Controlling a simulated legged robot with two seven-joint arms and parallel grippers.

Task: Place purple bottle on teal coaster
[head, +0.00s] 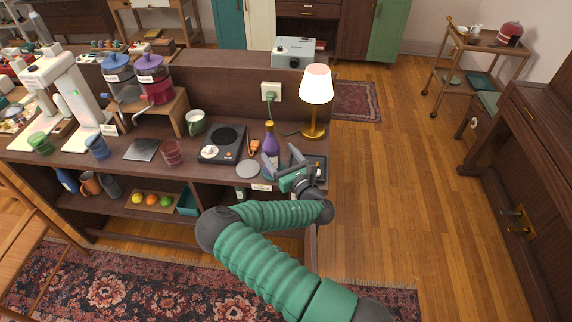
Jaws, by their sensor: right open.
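The purple bottle (270,146) stands upright on the counter, to the left of the lamp. My right gripper (283,162) is open beside the bottle's lower right side, with its fingers close to it. I cannot tell whether they touch it. I cannot make out a clearly teal coaster. A round grey disc (248,169) lies flat to the left of the bottle, near the counter's front edge. A dark tray (318,164) shows partly behind my gripper. My left gripper is not in view.
A lit lamp (316,85) stands behind the gripper at the counter's right end. A black hot plate (223,144) is left of the bottle, with an orange item (253,147) between them. A red cup (172,152) and green mug (195,122) stand farther left.

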